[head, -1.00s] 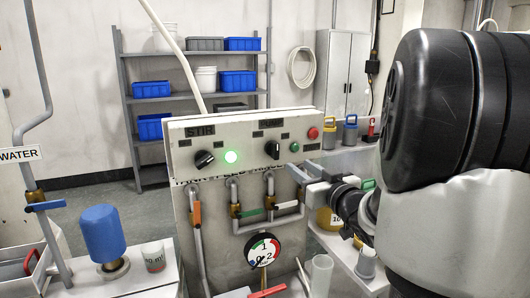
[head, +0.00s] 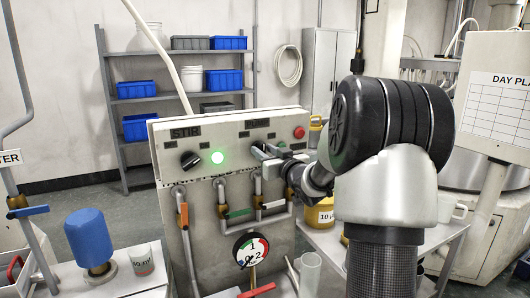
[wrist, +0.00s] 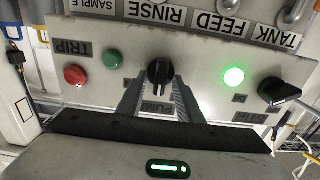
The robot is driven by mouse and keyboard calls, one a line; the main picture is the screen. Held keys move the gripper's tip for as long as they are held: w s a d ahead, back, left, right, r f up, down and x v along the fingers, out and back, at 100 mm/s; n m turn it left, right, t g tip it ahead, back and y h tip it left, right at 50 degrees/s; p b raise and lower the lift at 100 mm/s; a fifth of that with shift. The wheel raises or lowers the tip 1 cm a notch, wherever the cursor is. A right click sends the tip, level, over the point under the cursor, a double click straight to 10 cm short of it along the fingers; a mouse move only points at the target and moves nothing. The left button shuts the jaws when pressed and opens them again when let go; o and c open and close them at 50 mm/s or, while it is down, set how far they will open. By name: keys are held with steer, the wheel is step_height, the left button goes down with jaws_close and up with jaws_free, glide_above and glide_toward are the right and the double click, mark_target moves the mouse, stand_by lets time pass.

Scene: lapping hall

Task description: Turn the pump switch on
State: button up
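The pump switch (wrist: 159,76) is a black rotary knob on the pale control panel, its grip about vertical in the wrist view. The upside-down PUMP label (wrist: 156,107) is partly covered by my gripper. My gripper (wrist: 158,84) is open, one finger on each side of the knob; I cannot tell whether they touch it. In the head view my gripper (head: 264,153) is at the panel's front and mostly hides the knob.
Left of it in the head view are the lit green lamp (head: 217,157) and STIR knob (head: 189,160). The red button (wrist: 76,76) and unlit green button (wrist: 111,57) are close by. Valve handles, such as the green one (head: 240,213), stick out below the panel.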

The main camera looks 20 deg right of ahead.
jaws_close()
steer(key=shift+r+m+p, duration=0.1)
steer(key=shift+m+p, duration=0.7)
steer(key=shift+m, duration=0.3)
steer(key=m+p, duration=0.2)
steer(key=m, duration=0.2)
steer(key=shift+d+p, duration=0.15)
steer(key=shift+p, duration=0.2)
steer(key=m+p, duration=0.1)
steer(key=m, duration=0.1)
steer(key=m+p, duration=0.1)
steer(key=m, duration=0.2)
steer(key=shift+d+f+m+p, duration=0.1)
steer(key=shift+f+m+p, duration=0.2)
steer(key=shift+p, duration=0.1)
